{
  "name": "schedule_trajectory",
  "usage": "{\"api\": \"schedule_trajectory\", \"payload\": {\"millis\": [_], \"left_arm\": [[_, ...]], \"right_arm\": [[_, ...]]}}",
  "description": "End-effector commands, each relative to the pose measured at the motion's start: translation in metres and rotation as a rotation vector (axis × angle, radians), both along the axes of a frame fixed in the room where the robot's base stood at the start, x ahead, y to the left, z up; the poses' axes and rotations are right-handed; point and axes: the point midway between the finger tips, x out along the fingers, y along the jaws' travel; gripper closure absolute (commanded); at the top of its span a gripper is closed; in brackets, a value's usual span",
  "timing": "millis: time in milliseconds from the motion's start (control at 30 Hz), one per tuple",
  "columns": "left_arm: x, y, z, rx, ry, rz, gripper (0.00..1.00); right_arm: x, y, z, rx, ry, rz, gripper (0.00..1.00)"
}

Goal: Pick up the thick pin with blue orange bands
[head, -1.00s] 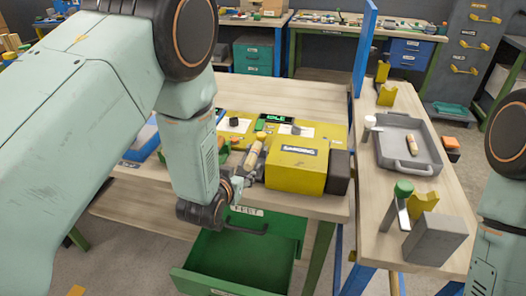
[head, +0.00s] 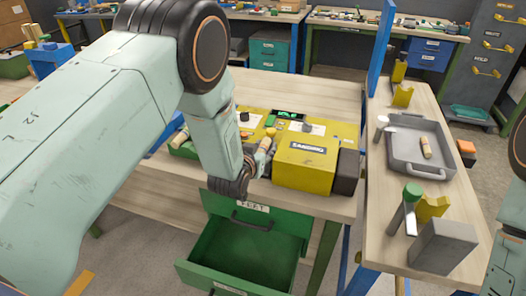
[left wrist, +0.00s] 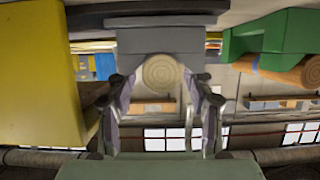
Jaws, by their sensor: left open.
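My left gripper (head: 254,169) is open in front of the bench, just left of the yellow sanding machine (head: 305,165). A pale wooden pin (head: 263,154) stands tilted just beyond the fingers. In the left wrist view, a round wooden end (left wrist: 162,73) faces me between the open fingers (left wrist: 162,118); contact cannot be told. A second wooden pin (head: 180,138) lies left of my arm, by a green holder (head: 183,150). Another wooden pin (head: 426,147) lies in the grey tray (head: 447,158). My right gripper is out of view.
An open green drawer (head: 247,252) juts out below the bench. On the right bench stand a grey block (head: 441,247), a green-topped tool (head: 412,193) and yellow V-shaped rests (head: 432,208). A blue post (head: 383,45) rises between the benches.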

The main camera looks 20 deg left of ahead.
Motion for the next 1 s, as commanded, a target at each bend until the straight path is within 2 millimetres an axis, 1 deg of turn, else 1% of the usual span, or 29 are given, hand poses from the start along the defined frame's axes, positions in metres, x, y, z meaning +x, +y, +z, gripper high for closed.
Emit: {"api": "schedule_trajectory", "payload": {"millis": [33, 133, 400, 467, 1000], "left_arm": [[0.0046, -0.0003, -0.0027, -0.001, -0.001, 0.001, 0.47], [0.0104, -0.001, -0.005, -0.001, 0.001, 0.001, 0.47], [0.0126, -0.0023, -0.0052, 0.0, 0.0, 0.0, 0.47], [0.0125, -0.0023, -0.0051, 0.0, 0.0, 0.0, 0.51], [0.0121, -0.002, -0.0054, -0.001, 0.001, 0.001, 0.97]], "right_arm": [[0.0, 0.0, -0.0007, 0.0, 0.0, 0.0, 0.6], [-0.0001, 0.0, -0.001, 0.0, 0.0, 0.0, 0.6], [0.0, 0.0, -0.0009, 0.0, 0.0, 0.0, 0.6], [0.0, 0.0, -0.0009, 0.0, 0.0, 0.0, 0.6], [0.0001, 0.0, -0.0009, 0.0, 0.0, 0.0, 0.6]]}}
